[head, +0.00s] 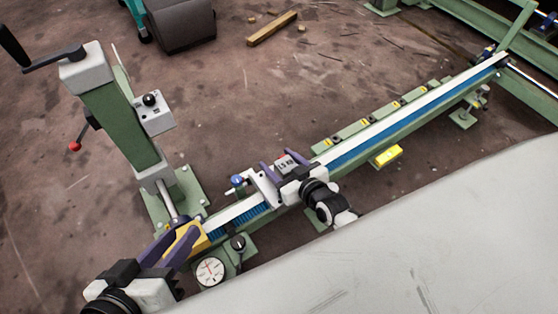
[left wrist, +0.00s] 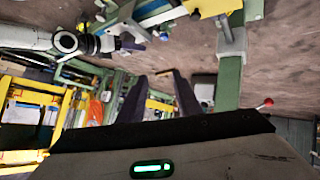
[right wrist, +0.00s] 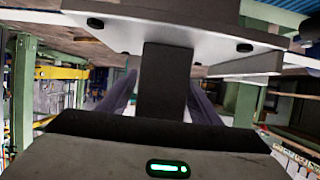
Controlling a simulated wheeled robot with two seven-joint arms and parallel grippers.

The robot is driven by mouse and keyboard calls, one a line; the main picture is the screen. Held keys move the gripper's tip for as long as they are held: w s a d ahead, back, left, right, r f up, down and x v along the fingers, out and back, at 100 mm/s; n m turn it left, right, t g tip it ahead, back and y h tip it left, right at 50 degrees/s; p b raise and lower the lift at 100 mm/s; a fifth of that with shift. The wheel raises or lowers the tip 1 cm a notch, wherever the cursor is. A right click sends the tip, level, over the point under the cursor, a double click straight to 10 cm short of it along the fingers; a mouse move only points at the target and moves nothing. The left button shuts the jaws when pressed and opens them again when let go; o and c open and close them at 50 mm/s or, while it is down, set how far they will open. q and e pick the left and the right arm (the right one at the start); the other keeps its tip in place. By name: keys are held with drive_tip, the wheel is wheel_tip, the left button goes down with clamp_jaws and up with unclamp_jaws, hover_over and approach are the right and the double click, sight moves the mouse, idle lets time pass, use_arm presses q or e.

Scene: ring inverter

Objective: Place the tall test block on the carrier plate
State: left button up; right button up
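Contact on both sides is not clear. A white plate (head: 264,188), likely the carrier plate, sits on the rail just left of this gripper. In the right wrist view a dark upright (right wrist: 165,85) shows between the fingers, below a pale plate (right wrist: 220,40) with dark bolts. My left gripper (head: 183,240) is beside a yellow block (head: 190,243) at the rail's near end. In the left wrist view its fingers (left wrist: 160,85) are apart with nothing between.
The long green rail (head: 400,108) with a blue strip runs to the upper right. A green column with a crank (head: 120,125) stands at the left. A dial gauge (head: 210,270) sits by the near end. A yellow piece (head: 387,156) is beside the rail. A pale surface (head: 430,240) fills the lower right.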

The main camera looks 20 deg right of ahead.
drive_tip(key=shift+r, duration=0.15)
drive_tip(key=shift+s+r+p, duration=0.15)
drive_tip(key=shift+s+p, duration=0.2)
use_arm(q)
drive_tip(key=a+f+p, duration=0.1)
drive_tip(key=s+a+f+g+y+p, duration=0.1)
drive_tip(key=p, duration=0.1)
drive_tip(key=a+f+y+p, duration=0.1)
drive_tip(key=f, duration=0.1)
drive_tip(key=shift+s+g+p, duration=0.15)
drive_tip(key=shift+g+p, duration=0.15)
drive_tip(key=shift+g, duration=0.1)
use_arm(e)
drive_tip(key=v, duration=1.1)
drive_tip(key=shift+s, duration=0.15)
